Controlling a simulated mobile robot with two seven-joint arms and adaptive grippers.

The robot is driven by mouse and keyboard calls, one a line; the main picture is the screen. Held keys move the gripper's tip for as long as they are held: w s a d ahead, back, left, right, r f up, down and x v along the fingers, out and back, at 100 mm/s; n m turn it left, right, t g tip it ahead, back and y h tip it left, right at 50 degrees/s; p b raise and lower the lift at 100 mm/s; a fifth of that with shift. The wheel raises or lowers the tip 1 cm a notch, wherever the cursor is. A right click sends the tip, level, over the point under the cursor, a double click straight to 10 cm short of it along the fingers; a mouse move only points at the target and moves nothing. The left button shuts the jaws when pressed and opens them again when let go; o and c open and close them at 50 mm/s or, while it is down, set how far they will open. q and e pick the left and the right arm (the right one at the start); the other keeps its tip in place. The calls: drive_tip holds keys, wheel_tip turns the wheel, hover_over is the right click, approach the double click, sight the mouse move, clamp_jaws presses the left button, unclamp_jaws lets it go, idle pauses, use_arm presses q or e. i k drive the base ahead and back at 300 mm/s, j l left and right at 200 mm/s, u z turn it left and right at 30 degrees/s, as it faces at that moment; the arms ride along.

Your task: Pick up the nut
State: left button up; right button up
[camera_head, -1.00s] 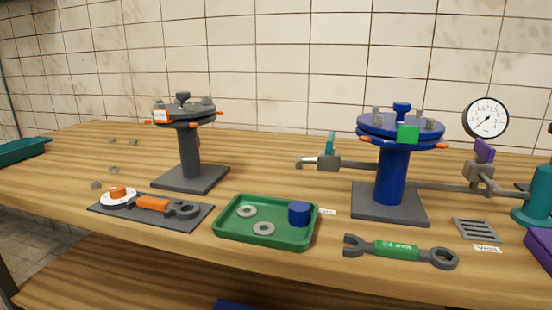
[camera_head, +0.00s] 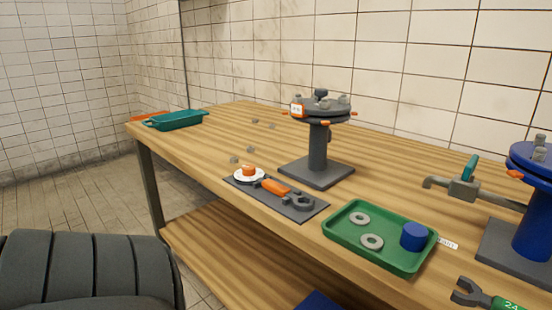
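Small grey nuts or bolt heads (camera_head: 343,99) also sit on top of the grey flange stand (camera_head: 318,145). Neither of my grippers is in view.
A green tray (camera_head: 338,234) holds two grey rings and a blue cylinder (camera_head: 414,236). A teal tray (camera_head: 178,120) stands at the far left end. Bench around the loose pieces is clear.

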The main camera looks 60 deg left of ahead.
sight(233, 160)
drive_tip(key=u, duration=2.05)
drive_tip(key=z, duration=0.4)
drive_tip(key=l+z, duration=0.15)
drive_tip(key=z, duration=1.15)
drive_tip(key=u, duration=1.8)
drive_tip(key=l, duration=0.1)
